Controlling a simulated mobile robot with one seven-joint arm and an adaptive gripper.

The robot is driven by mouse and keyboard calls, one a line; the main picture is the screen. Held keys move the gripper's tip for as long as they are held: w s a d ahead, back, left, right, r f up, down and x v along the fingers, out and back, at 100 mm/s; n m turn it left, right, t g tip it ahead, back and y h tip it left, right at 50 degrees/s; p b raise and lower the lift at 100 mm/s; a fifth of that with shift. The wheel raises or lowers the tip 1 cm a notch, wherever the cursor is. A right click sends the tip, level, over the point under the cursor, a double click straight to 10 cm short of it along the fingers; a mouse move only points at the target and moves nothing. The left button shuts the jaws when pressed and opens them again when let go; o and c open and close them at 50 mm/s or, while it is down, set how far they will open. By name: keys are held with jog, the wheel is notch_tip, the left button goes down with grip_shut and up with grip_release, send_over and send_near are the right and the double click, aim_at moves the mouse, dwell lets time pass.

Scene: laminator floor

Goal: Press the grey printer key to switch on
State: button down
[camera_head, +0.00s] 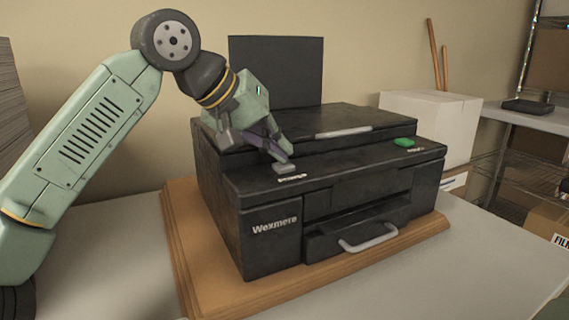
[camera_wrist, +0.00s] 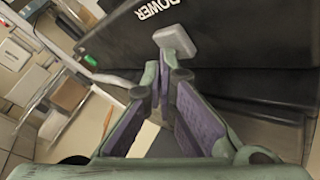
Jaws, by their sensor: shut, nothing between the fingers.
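The black printer (camera_head: 270,248) stands on a wooden board, with "Wexmere" on its front. The small grey key (camera_head: 284,167) sits on the left of its top front ledge, with white lettering in front of it. In the wrist view the grey key (camera_wrist: 175,40) lies beside the word "POWER", just beyond my fingertips. My gripper (camera_head: 285,156) is shut and empty, its fingers pointing down at the key from just behind it. The tips are at or very near the key; I cannot tell whether they touch it. A green key (camera_head: 404,142) sits on the right of the same ledge.
The wooden board (camera_head: 185,262) lies on a pale table. A white box (camera_head: 430,118) stands behind the printer at right. Metal shelving with a dark flat device (camera_head: 528,107) is at far right. The table in front of the board is clear.

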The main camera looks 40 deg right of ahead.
jog(key=shift+f, duration=0.15)
jog(key=shift+r+p, duration=0.9)
jog(key=shift+r, duration=0.05)
notch_tip(320, 180, up, 5)
jog(key=p, duration=0.4)
jog(key=shift+f+p, duration=0.1)
jog(key=shift+p, duration=0.25)
jog(key=shift+r+b, duration=0.3)
jog(key=shift+r, duration=0.3)
